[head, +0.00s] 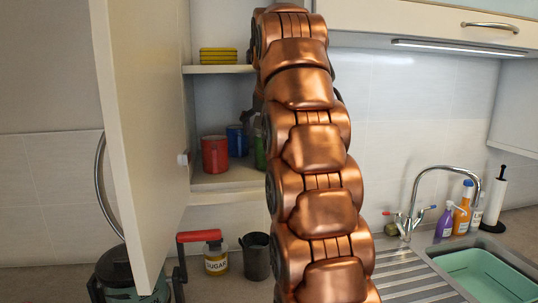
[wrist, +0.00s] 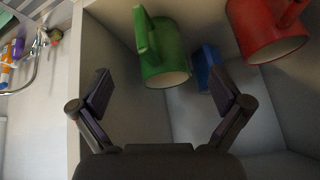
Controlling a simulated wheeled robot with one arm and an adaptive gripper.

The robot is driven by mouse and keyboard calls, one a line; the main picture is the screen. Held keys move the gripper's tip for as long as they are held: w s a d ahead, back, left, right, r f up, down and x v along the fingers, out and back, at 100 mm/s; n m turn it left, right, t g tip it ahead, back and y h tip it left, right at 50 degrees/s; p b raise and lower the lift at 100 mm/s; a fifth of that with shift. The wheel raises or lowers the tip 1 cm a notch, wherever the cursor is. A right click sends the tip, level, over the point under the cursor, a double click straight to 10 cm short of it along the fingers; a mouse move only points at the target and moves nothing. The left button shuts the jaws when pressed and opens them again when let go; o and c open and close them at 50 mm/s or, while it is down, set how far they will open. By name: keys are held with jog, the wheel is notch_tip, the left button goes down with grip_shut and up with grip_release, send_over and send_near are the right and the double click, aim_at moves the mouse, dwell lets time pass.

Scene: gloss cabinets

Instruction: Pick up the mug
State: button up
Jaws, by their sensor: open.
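Three mugs stand on a shelf of an open cabinet: a red mug (head: 215,155), a blue mug (head: 236,141) behind it, and a green mug (head: 260,150) mostly hidden by my arm. The wrist view appears upside down. There the green mug (wrist: 166,62) is nearest, its handle towards the left. The red mug (wrist: 268,30) is at the upper right and the blue mug (wrist: 207,68) is farther back, partly covered by a finger. My gripper (wrist: 162,92) is open and empty, facing into the cabinet, with the green mug ahead between its fingers. The head view does not show my gripper.
The cabinet door (head: 140,150) is open at the left. Yellow items (head: 218,55) lie on the shelf above. A sugar jar (head: 216,258) and dark cup (head: 257,256) stand below. The faucet (head: 418,190) and bottles (head: 461,208) are at the right.

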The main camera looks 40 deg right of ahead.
jog(key=shift+x, duration=1)
jog(key=shift+w+d+f+p, duration=0.3)
jog(key=shift+w+f+p, duration=0.15)
jog(key=shift+f+p, duration=0.05)
jog(key=shift+w+d+f+p, duration=0.3)
jog(key=shift+w+f+p, duration=0.15)
jog(key=shift+f+p, duration=0.05)
jog(key=shift+p+x, duration=0.4)
jog(key=shift+x, duration=0.85)
jog(key=c, duration=1.4)
jog(key=shift+r+b, duration=0.3)
jog(key=shift+r, duration=0.05)
jog(key=shift+c, duration=0.2)
jog(key=shift+r, duration=0.4)
jog(key=s+a+b, duration=0.3)
jog(key=s+a, duration=0.1)
jog(key=s, duration=0.3)
jog(key=s+a+b, duration=0.3)
jog(key=s+a, duration=0.2)
jog(key=s, duration=0.3)
jog(key=shift+s+a, duration=0.2)
